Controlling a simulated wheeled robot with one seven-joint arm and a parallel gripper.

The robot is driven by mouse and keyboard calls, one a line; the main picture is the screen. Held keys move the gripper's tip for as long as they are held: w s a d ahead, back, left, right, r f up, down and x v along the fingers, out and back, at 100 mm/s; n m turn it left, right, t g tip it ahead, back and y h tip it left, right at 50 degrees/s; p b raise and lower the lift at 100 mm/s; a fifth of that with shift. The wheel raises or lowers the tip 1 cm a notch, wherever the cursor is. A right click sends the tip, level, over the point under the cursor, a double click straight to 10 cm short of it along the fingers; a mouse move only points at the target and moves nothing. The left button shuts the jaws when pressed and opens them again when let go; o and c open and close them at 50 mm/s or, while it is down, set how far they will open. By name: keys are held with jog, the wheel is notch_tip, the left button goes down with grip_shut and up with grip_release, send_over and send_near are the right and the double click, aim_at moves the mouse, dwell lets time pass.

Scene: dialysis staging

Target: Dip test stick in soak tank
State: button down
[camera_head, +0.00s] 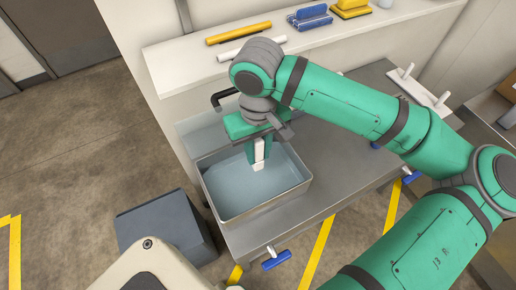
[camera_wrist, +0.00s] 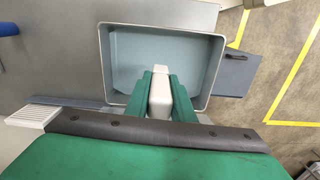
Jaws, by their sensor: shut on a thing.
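My gripper (camera_head: 258,151) is over the soak tank and shut on the white test stick (camera_head: 258,167). The stick points down from the fingers toward the bluish liquid; I cannot tell whether its tip touches the surface. The soak tank (camera_head: 301,186) is a grey rectangular open basin set at the end of a steel bench. In the wrist view the green fingers (camera_wrist: 160,95) clasp the white stick (camera_wrist: 162,78) near the near wall of the tank (camera_wrist: 104,62).
A shelf (camera_head: 185,62) behind holds a yellow tube (camera_head: 239,33), a white tube (camera_head: 252,48), and blue and yellow items. A dark grey box (camera_head: 165,228) is on the floor left of the bench. Bench space right of the tank is clear.

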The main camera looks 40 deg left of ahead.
jog(key=shift+f, duration=7.95)
jog(key=shift+r, duration=7.45)
